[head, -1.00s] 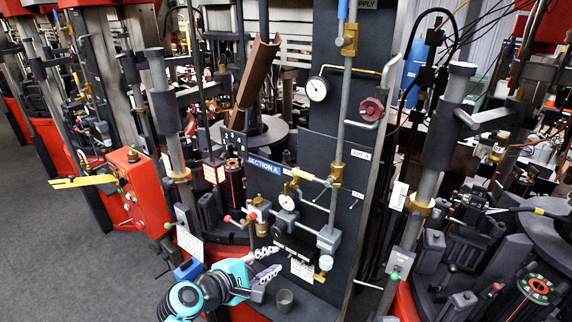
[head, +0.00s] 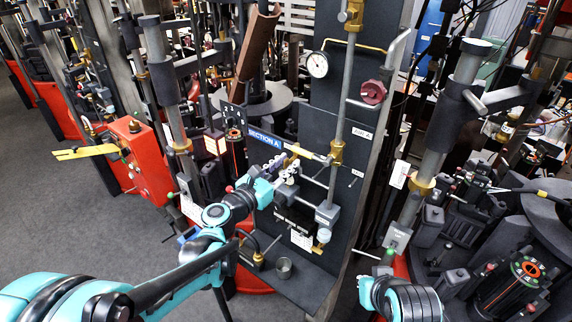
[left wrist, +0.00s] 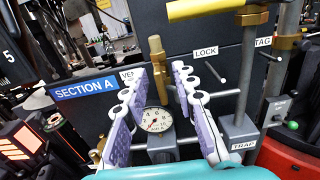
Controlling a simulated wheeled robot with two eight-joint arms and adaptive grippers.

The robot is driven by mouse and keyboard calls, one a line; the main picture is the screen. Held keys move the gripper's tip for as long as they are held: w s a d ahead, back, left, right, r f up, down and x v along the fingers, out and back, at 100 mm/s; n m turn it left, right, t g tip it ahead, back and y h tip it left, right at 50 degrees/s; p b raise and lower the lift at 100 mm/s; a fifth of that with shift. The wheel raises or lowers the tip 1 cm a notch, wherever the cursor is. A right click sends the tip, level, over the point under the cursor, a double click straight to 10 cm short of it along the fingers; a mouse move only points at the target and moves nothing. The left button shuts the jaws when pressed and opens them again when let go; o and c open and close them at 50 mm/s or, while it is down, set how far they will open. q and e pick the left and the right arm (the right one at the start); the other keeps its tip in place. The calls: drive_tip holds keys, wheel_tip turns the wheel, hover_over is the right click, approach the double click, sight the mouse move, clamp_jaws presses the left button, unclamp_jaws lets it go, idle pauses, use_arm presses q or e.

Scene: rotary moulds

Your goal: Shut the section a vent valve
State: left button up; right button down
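The section A sign (head: 264,138) is blue and also shows in the left wrist view (left wrist: 85,88). A label starting "VE" (left wrist: 128,76) is partly hidden behind a finger. A yellow lever (left wrist: 203,9) runs level from a brass valve body (head: 337,151) on the upright pipe; I cannot tell whether it is the vent valve. A brass fitting (left wrist: 157,60) rises above a white dial gauge (left wrist: 156,120). My left gripper (head: 288,172) is open and empty; in the left wrist view its fingers (left wrist: 160,75) lie either side of the fitting, below the lever. My right gripper is out of view.
A LOCK label (left wrist: 206,51) and a small pin (left wrist: 215,73) sit right of the fingers. A red handwheel (head: 373,92) and an upper gauge (head: 317,64) are higher on the panel. A grey cup (head: 284,268) stands on the lower ledge.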

use_arm(q)
drive_tip(key=shift+d, duration=0.1)
clamp_jaws()
drive_tip(key=shift+m, duration=0.4)
drive_tip(key=m, duration=0.3)
drive_tip(key=shift+b, duration=0.4)
drive_tip(key=m, duration=0.4)
drive_tip(key=shift+d+b, duration=0.1)
drive_tip(key=shift+b, duration=0.25)
drive_tip(key=m, duration=0.5)
drive_tip(key=shift+f+m+b, duration=0.15)
drive_tip(key=shift+m+b, duration=0.2)
drive_tip(key=shift+m, duration=0.05)
drive_tip(key=shift+s+f+m+b, duration=0.1)
drive_tip(key=shift+m+b, duration=0.2)
drive_tip(key=shift+m, duration=2.3)
drive_tip(key=shift+d, duration=0.1)
